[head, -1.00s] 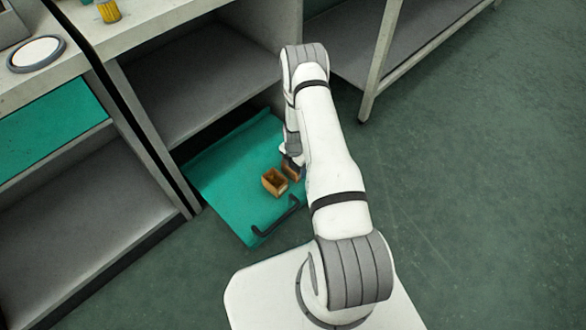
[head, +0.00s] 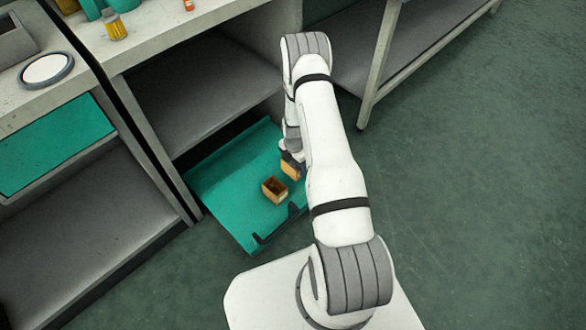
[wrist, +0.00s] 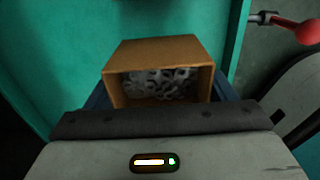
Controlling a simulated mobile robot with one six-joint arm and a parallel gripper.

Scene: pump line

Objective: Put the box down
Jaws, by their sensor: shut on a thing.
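My gripper (head: 292,163) is shut on a small orange-brown box (head: 290,169), low over the teal panel. The arm hides part of the gripper in the head view. In the wrist view the held box (wrist: 155,50) lies between the dark blue fingers, with its open side towards the camera and several grey metal nuts or rings inside. Whether it touches the panel I cannot tell. A second open-topped box (head: 275,190) stands on the panel, just left of and nearer than the held one.
The teal panel (head: 235,175) juts from under the grey bench (head: 215,85) and has a black handle (head: 262,238) at its near edge. A round white-topped dish (head: 46,69) and a yellow container (head: 114,25) stand on the counters. The green floor at right is clear.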

